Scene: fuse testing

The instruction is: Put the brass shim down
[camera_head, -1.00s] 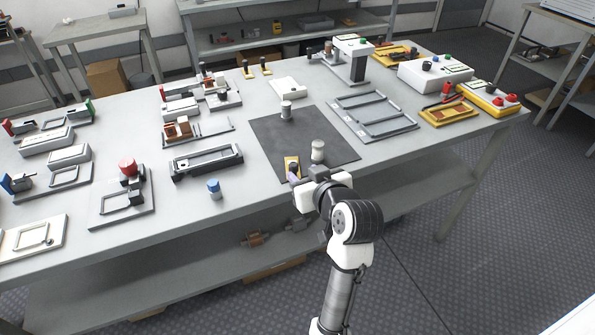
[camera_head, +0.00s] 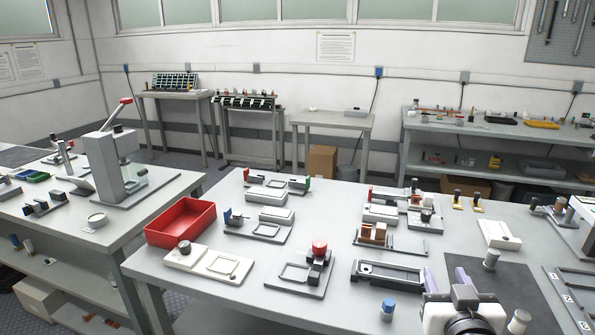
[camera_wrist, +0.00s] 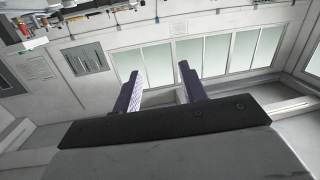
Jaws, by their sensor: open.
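My gripper (camera_head: 447,278) is at the front right of the bench in the head view, its purple fingers raised and apart. The wrist view shows the same two fingers (camera_wrist: 160,75) spread with nothing between them, facing the wall and windows. I cannot make out the brass shim in either view. The front part of the dark mat (camera_head: 515,282) is partly behind my wrist, so a thin piece there could be hidden.
A blue-capped cylinder (camera_head: 388,309) stands left of my gripper. A dark frame fixture (camera_head: 388,276) lies behind it. A red bin (camera_head: 181,222) sits at the bench's left end. Bare bench top lies in front of the fixtures.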

